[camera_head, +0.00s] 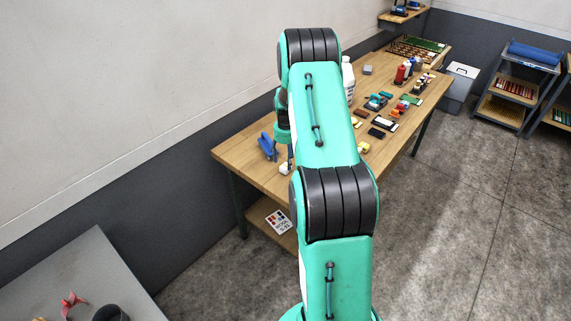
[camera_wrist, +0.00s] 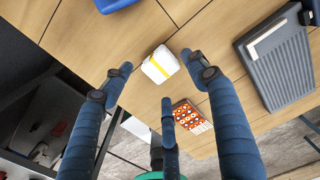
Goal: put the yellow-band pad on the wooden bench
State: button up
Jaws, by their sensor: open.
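The yellow-band pad (camera_wrist: 160,64), a small white block with a yellow stripe, lies on a wooden top in the wrist view. My gripper (camera_wrist: 157,76) is open, with its blue-grey fingers spread around the pad's near side and nothing held between them. I cannot tell whether any finger touches the pad. The wooden bench (camera_head: 240,158) runs along the wall in the head view.
A white bottle (camera_head: 348,78) and several small items crowd the bench's far part.

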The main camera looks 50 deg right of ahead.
aim_at(285, 166)
notch_tip(285, 166, up, 8)
jog(key=shift+p, duration=0.35)
dwell(0.5)
